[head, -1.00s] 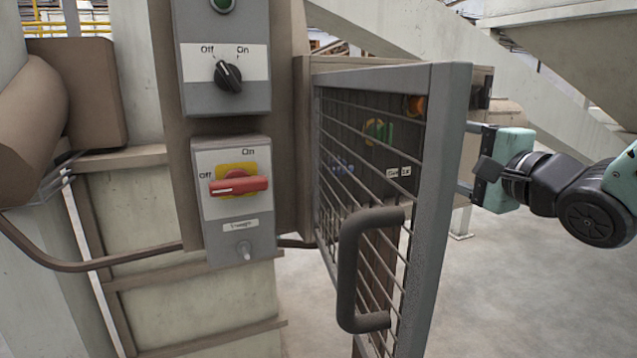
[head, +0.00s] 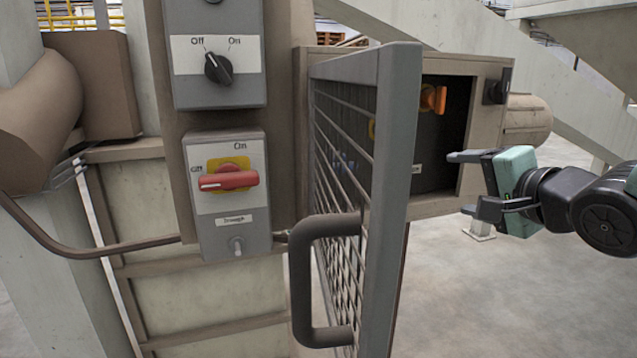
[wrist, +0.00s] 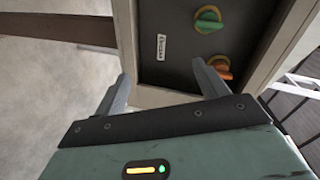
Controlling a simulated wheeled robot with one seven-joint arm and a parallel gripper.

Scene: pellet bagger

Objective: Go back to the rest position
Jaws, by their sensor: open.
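My gripper (head: 462,182) is open and empty at the right in the head view, just in front of the open-fronted brown cabinet (head: 490,85). In the wrist view its two fingers (wrist: 162,90) stand apart, pointing toward the cabinet's dark panel (wrist: 178,58). That panel carries a green knob (wrist: 208,20) and an orange knob (wrist: 221,68); the orange knob also shows in the head view (head: 433,98). The right finger overlaps the panel beside the orange knob in the wrist view; I cannot tell whether they touch.
A grey mesh door (head: 392,150) with a dark handle (head: 302,285) stands open between me and the cabinet. Left of it are a red-handled switch box (head: 228,180) and a black selector knob (head: 218,68). Bare floor (head: 520,300) lies at the lower right.

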